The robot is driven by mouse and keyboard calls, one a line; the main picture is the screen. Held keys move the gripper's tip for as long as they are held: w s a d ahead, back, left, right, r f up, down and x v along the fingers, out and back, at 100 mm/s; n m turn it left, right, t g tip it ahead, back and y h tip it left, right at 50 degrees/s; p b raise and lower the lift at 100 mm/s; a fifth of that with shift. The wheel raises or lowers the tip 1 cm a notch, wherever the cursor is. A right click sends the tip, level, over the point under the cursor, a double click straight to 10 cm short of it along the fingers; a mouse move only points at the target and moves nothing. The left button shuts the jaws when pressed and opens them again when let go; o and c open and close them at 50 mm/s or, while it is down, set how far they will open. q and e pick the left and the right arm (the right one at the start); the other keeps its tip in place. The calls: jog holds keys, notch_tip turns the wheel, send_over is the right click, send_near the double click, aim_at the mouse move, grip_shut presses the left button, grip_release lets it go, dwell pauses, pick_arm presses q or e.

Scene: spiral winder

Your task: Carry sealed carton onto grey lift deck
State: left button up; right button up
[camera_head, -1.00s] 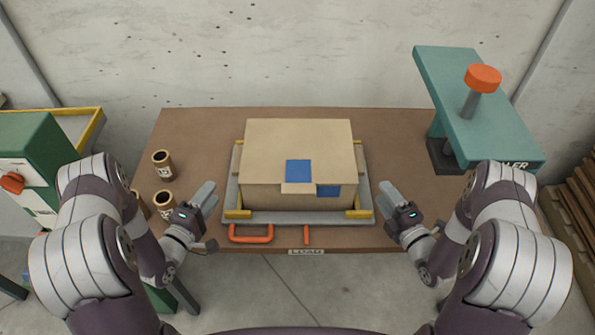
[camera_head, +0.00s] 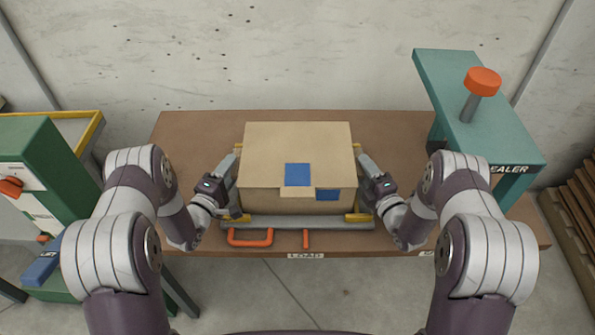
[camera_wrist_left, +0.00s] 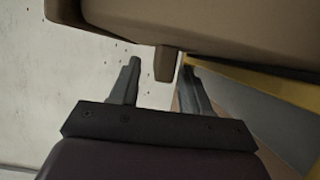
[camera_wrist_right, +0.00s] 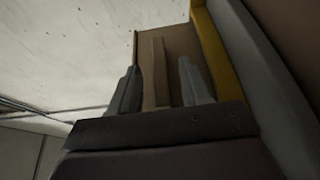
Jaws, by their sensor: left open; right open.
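The sealed carton (camera_head: 297,153) is a tan box with blue patches on its front edge. It sits in a grey tray (camera_head: 290,222) with yellow corners on the brown table. My left gripper (camera_head: 232,172) is open at the carton's left side. In the left wrist view a brown tab (camera_wrist_left: 166,62) under the carton's edge shows between the open fingers. My right gripper (camera_head: 366,170) is open at the carton's right side. In the right wrist view a brown strip (camera_wrist_right: 159,75) stands between its open fingers; contact cannot be told. The grey lift deck (camera_head: 75,127), yellow-rimmed, is at the far left.
A green lift housing (camera_head: 45,160) with a red knob stands at the left, before the deck. A teal sealer (camera_head: 460,100) with an orange knob stands at the right. A red handle (camera_head: 250,238) is at the tray's front. My left arm hides the table's left part.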

pick_arm(q)
jog(key=shift+x, duration=1.1)
pick_arm(e)
jog(key=shift+x, duration=1.1)
pick_arm(q)
grip_shut()
pick_arm(e)
grip_shut()
pick_arm(q)
jog(key=shift+r, duration=0.1)
pick_arm(e)
jog(key=shift+r, duration=0.1)
